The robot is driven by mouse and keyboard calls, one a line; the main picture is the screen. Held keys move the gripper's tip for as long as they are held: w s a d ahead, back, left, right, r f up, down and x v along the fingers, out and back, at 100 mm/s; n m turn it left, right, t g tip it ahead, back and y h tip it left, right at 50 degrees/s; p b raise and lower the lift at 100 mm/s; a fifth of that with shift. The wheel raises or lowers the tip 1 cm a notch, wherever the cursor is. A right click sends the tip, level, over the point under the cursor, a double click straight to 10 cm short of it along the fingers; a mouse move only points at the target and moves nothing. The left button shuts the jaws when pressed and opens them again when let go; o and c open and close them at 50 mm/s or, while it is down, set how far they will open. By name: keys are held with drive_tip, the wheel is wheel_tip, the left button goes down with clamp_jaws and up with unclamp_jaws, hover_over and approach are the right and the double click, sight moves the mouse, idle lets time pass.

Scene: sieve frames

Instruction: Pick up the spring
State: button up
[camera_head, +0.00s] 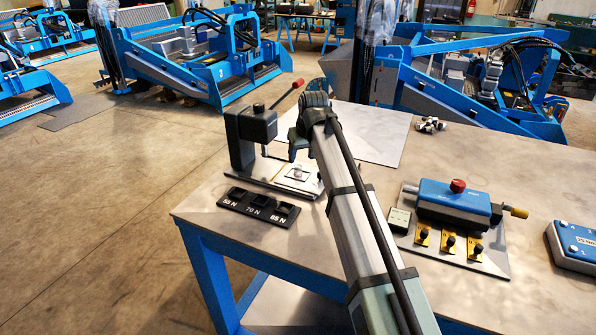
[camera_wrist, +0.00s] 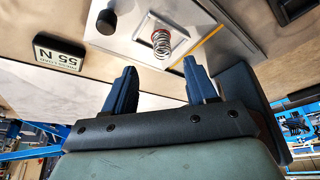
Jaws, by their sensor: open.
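The spring (camera_wrist: 161,43) is a small metal coil with reddish rings at its top end. In the wrist view it stands on a pale square plate (camera_wrist: 146,27). My gripper (camera_wrist: 160,66) is open, with its two blue fingers wide apart. The spring shows beyond the gap between the fingertips, and nothing is between them. In the head view a small pale thing on the plate (camera_head: 297,181), probably the spring, is seen beside my arm. My fingers are not clearly visible there.
A dark press with a red-tipped lever (camera_head: 257,124) stands by the plate. A black three-slot tray (camera_head: 258,207) marked 55 N, 70 N and 85 N lies in front. A 55 N display (camera_wrist: 60,53) shows in the wrist view. A blue device (camera_head: 450,200) sits right.

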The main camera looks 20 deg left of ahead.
sight(298, 166)
drive_tip(key=shift+x, duration=2.65)
drive_tip(key=shift+s+a, duration=0.15)
drive_tip(key=shift+c, duration=0.5)
clamp_jaws()
